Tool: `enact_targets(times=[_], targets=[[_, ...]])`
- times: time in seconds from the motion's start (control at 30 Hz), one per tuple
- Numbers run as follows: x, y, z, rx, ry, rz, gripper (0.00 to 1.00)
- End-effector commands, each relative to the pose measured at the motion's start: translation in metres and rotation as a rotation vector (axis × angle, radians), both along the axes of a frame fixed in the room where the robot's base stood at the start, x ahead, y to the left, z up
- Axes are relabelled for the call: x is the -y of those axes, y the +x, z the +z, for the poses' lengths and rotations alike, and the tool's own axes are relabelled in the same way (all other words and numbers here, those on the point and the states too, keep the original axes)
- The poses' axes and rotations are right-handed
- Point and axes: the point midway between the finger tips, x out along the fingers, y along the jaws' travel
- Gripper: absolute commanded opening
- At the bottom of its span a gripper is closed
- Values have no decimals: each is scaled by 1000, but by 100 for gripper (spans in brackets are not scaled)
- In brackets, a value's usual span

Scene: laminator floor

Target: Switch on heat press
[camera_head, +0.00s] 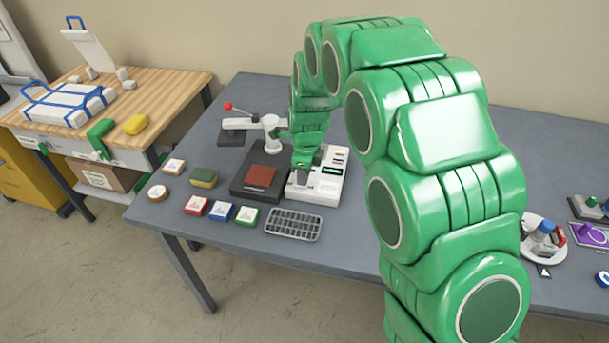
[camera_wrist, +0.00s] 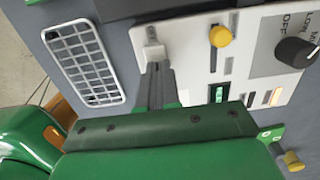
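The heat press has a dark base with a reddish-brown pad (camera_head: 262,176) and a lever arm ending in a red ball (camera_head: 228,106). The white control box (camera_head: 328,188) stands against its right side. In the wrist view the white panel (camera_wrist: 190,62) carries a black dial (camera_wrist: 296,51) near "OFF" and "LOW", a yellow knob (camera_wrist: 220,37), a small green element (camera_wrist: 218,93) and an amber one (camera_wrist: 272,97). My gripper (camera_wrist: 153,62) looks shut, its narrow dark fingers together at the panel's left edge. Contact cannot be told. In the head view my wrist hides part of the box.
A grey wire rack (camera_head: 293,224) lies in front of the box. Several coloured blocks (camera_head: 221,211) lie left of it. A white round dish (camera_head: 541,250) with small items stands at right. A wooden bench (camera_head: 165,90) is at left. The grey table (camera_head: 255,95) is clear behind the press.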

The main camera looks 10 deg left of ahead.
Motion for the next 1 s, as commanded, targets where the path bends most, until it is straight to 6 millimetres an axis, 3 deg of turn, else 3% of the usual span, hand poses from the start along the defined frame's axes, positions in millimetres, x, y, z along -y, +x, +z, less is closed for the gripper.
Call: enact_targets(times=[0.07,0.6,0.8,1.0], targets=[[-6,-6,-1,-14,3,1,0],[10,1,105,9,3,-1,0],[12,1,130,8,4,-1,0],[13,0,140,7,4,1,0]])
